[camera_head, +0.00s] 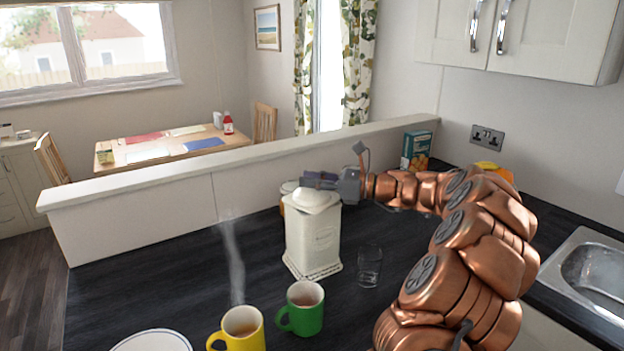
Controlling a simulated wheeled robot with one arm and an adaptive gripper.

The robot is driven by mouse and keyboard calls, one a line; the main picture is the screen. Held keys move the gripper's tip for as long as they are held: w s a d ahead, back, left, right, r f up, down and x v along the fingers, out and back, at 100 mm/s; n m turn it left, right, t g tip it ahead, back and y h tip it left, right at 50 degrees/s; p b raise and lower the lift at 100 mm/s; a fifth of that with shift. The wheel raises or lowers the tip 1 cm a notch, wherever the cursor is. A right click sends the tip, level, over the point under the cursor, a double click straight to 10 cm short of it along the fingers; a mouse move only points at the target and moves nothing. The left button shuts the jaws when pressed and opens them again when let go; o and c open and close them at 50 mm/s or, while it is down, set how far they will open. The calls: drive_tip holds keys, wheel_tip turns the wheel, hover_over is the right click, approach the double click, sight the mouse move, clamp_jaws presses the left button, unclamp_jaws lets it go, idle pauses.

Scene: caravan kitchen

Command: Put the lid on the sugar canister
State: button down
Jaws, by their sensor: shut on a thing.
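The sugar canister (313,243) is a cream, square-sided tin with a flared base. It stands upright on the dark worktop, with small unreadable lettering on its front. The cream lid (315,200) is at the canister's mouth and looks roughly level. I cannot tell whether it is fully seated or slightly above the rim. My gripper (318,181) reaches in from the right, directly over the canister, and is shut on the top of the lid. The fingers hide the lid's knob.
A green mug (303,308), a steaming yellow mug (240,328) and a plate (152,341) are in front. A low partition (250,170) runs behind. Worktop on the left is clear.

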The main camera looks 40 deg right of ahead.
drive_tip(key=shift+f, duration=0.1)
drive_tip(key=c, duration=1.2)
unclamp_jaws()
drive_tip(key=shift+c, duration=0.2)
drive_tip(key=p+v, duration=0.4)
drive_tip(key=v, duration=0.7)
